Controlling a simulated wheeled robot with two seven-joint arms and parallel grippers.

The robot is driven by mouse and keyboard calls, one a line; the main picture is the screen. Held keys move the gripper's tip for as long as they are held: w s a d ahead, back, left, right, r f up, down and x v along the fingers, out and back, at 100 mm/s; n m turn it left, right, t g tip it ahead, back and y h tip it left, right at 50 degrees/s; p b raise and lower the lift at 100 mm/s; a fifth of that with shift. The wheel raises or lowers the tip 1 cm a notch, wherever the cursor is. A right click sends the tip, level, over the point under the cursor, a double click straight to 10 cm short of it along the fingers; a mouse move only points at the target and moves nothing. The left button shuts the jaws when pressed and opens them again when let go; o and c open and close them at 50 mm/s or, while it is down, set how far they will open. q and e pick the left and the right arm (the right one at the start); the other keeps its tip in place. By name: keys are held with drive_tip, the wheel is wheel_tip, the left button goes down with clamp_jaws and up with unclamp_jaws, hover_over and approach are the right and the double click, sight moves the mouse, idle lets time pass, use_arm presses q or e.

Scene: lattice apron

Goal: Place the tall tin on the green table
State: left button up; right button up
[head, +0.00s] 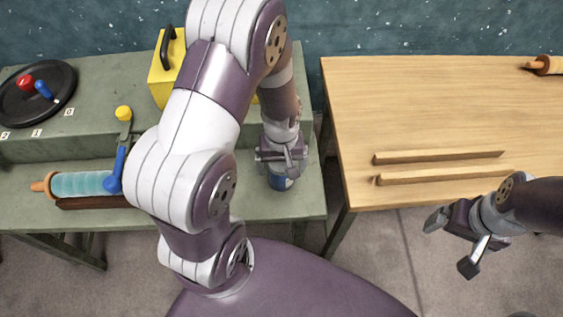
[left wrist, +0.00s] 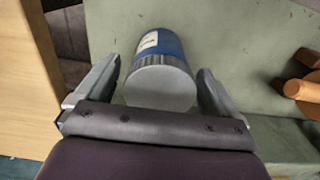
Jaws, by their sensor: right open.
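The tall tin (head: 283,183) is blue with a grey lid. It is over the right end of the green table (head: 240,205), near its front edge, and appears to stand upright there. My left gripper (head: 283,163) is above it and hides its top in the head view. In the left wrist view the tin (left wrist: 160,75) is between the two fingers of my left gripper (left wrist: 160,68), with a visible gap on each side. My right gripper (head: 452,243) is open and empty, in front of the wooden table.
The wooden table (head: 430,100) is to the right, across a gap, with two wooden strips (head: 440,157) near its front. On the green table are a yellow box (head: 165,75), a turquoise roller (head: 85,184), a lever (head: 121,150) and a black dial (head: 38,95).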

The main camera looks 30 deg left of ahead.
use_arm(q)
drive_tip(key=shift+r, duration=0.15)
drive_tip(key=shift+r, duration=0.35)
wheel_tip(320, 180, up, 11)
drive_tip(key=shift+f+p, duration=0.1)
drive_tip(key=shift+p, duration=0.6)
drive_tip(key=s+m, duration=0.1)
drive_tip(key=m, duration=0.1)
drive_tip(key=s+d+r+m+t+p, duration=0.1)
drive_tip(key=s+m, duration=0.1)
drive_tip(key=s+d+r+m, duration=0.1)
drive_tip(key=m, duration=0.1)
drive_tip(key=shift+s+d+r+m, duration=0.15)
drive_tip(key=shift+d+r+m, duration=0.05)
drive_tip(key=shift+m, duration=0.1)
